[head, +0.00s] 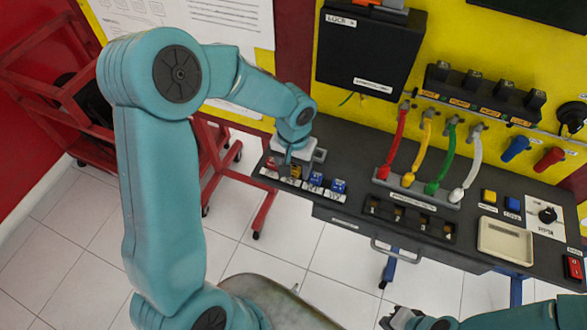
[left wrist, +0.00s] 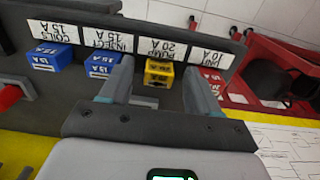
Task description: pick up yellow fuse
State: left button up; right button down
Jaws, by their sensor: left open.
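The yellow fuse (left wrist: 158,74) sits in the fuse row on the bench, beside the label reading PUMP 20 A. In the head view the yellow fuse (head: 295,172) is partly hidden below my left gripper (head: 294,160). In the left wrist view my left gripper (left wrist: 158,84) is open, with one finger on each side of the yellow fuse. I cannot tell whether either finger touches it. Two blue fuses (left wrist: 52,57) (left wrist: 101,65) are on the left of it there. A red fuse (head: 271,167) is at the row's other end. My right gripper (head: 412,320) is at the bottom edge, partly cut off.
Coloured cables (head: 395,145) stand right of the fuse row. An empty holder block (head: 408,219) and a beige tray (head: 506,243) are on the bench (head: 345,165). A black box (head: 370,50) hangs on the yellow panel behind. A red cart (head: 50,80) stands left.

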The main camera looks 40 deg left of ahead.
aim_at(294, 168)
pick_arm(q)
jog(key=shift+d, duration=0.1)
jog(key=c, duration=1.1)
jog(key=shift+r, duration=0.1)
notch_tip(294, 168, up, 20)
jog(key=shift+f+b, duration=0.1)
jog(key=shift+b, duration=0.3)
